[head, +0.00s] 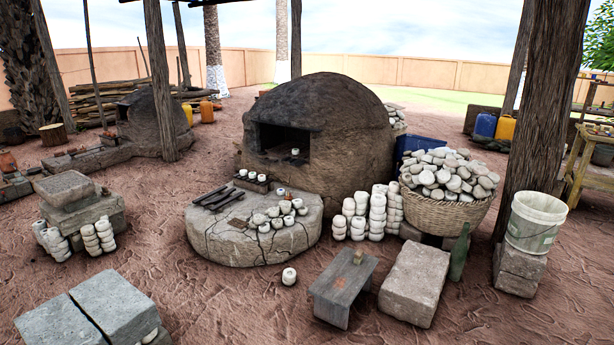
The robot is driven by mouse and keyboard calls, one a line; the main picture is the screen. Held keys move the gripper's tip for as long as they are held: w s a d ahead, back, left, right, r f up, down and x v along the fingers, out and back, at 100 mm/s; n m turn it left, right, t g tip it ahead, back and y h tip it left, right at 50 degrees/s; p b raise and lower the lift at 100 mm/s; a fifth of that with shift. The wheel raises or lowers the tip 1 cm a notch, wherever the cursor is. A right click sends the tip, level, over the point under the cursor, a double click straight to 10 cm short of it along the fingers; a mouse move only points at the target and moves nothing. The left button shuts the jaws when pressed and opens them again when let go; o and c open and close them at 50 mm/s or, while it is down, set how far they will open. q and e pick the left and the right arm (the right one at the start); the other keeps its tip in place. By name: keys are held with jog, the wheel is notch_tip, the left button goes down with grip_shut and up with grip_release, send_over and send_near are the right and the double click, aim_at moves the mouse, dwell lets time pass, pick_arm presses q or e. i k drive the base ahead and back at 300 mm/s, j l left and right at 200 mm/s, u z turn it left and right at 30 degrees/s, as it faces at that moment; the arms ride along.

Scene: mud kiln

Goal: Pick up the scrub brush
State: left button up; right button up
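I cannot make out a scrub brush with certainty. A small brown object (358,256) sits on the far end of a low grey wooden bench (343,285); it may be the brush, but it is too small to tell. A flat brownish item (238,224) lies on the round cracked stone slab (215,248), also too small to identify. Neither of my grippers shows in the head view.
A domed mud kiln (345,140) stands behind the slab. White pots stand in stacks (377,215) beside it. A heaped basket (445,212), a white bucket (535,222) and wooden posts (540,110) are at right. Stone blocks (415,280) flank the bench. Bare ground (225,300) lies in front.

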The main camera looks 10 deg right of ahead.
aim_at(359, 255)
jog(key=i+l+z, duration=0.2)
jog(key=i+z, duration=1)
jog(key=i+l+u, duration=0.15)
jog(key=i, duration=0.5)
jog(key=i+l+u, duration=0.2)
jog(key=i, duration=0.5)
jog(key=j, duration=0.1)
